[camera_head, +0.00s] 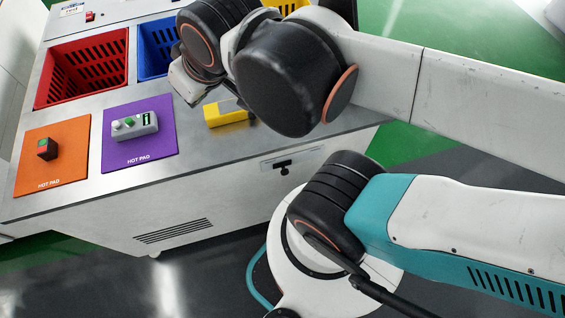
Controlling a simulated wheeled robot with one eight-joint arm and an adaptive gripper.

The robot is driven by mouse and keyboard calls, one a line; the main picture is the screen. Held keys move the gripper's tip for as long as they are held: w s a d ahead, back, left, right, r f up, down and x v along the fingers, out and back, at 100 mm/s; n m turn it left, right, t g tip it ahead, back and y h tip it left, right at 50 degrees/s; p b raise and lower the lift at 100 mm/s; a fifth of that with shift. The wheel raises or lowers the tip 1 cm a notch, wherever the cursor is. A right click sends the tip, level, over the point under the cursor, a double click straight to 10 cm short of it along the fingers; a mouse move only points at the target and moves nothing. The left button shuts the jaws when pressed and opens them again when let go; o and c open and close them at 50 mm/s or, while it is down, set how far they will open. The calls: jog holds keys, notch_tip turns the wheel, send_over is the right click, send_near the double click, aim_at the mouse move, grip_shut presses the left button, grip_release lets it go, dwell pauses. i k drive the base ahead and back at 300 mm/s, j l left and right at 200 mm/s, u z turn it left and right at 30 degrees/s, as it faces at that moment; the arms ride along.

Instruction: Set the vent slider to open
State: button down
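What looks like the vent slider (283,167) is a small black knob in a slot on a pale plate, set in the white front face of the workbench below its top edge. I cannot read its markings or tell its setting. My gripper (188,88) is only partly in view above the bench top, near the blue bin, up and left of the slider and apart from it. My arm's dark joints hide most of it, so I cannot see whether its fingers are open or shut.
A red bin (50,90) and a blue bin (143,60) are set in the metal bench top. An orange pad (65,170) and a purple pad (150,158) carry small devices. A yellow block (228,117) lies near the front edge. A slotted grille (174,231) is lower on the front.

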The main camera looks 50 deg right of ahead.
aim_at(285, 171)
jog(key=k+j+z, duration=0.15)
jog(key=z, duration=0.6)
jog(key=k+j+z, duration=0.1)
jog(key=k+z, duration=0.35)
jog(key=k, duration=0.25)
jog(key=k+l+z, duration=0.2)
jog(key=k+z, duration=0.25)
jog(key=k, duration=0.2)
jog(key=k+l, duration=0.15)
jog(key=k, duration=0.3)
jog(key=k+l, duration=0.15)
jog(key=k, duration=0.25)
